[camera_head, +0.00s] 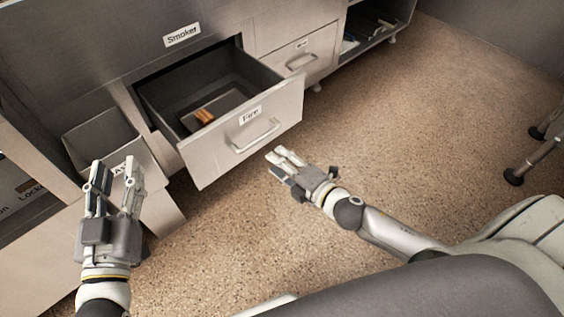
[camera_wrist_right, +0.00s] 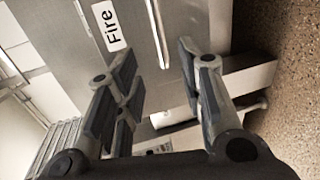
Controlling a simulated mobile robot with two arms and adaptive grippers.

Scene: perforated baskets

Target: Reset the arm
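My left gripper (camera_head: 115,185) is at the lower left of the head view, its fingers apart and pointing up in front of the cabinet. Nothing shows between them. My right gripper (camera_head: 280,162) is over the floor, just right of and below the front of an open drawer labelled "Fire" (camera_head: 270,97). In the right wrist view its fingers (camera_wrist_right: 160,85) are apart with nothing between them, and the drawer front (camera_wrist_right: 70,30) and its handle (camera_wrist_right: 157,32) lie beyond them. The gripper looks clear of the handle.
The pulled-out drawer holds a small orange-brown object (camera_head: 205,116). Another open drawer (camera_head: 95,140) stands left of it. A closed drawer (camera_head: 303,58) and an open shelf (camera_head: 375,25) are to the right. Bare speckled floor (camera_head: 430,120) lies on the right, with metal legs (camera_head: 535,160) at the edge.

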